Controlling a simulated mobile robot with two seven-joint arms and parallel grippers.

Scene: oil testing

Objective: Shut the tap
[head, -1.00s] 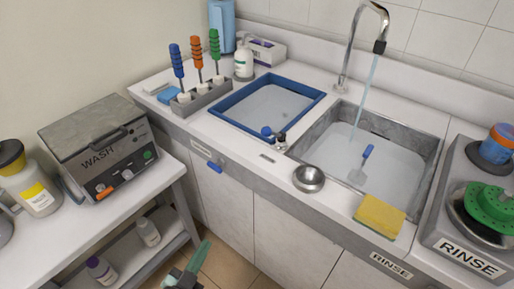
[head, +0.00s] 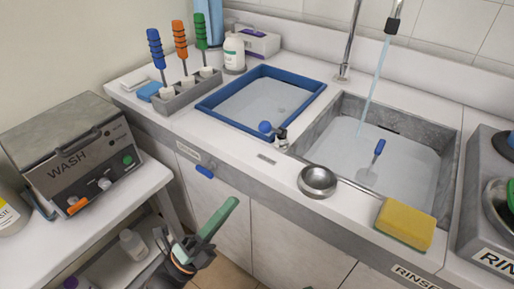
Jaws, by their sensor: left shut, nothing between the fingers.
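A tall chrome tap (head: 352,40) stands behind the grey sink (head: 448,165) at the back right. A thin stream of water falls from its dark nozzle (head: 392,25) into the sink; its top is cut off by the picture edge. A small metal valve with a blue knob (head: 266,127) sits at the near corner of the blue-rimmed tray (head: 240,128). My left gripper (head: 232,204), with green fingers, is shut and empty in front of the cabinet doors, below the counter edge, apart from both fittings. My right gripper is out of view.
On the counter are a metal bowl (head: 318,180), a yellow sponge (head: 405,224), a white bottle (head: 234,54) and a rack (head: 185,95) with coloured-handled tools. A wash unit (head: 75,160) stands on the left table. A blue-handled tool (head: 379,148) stands in the sink.

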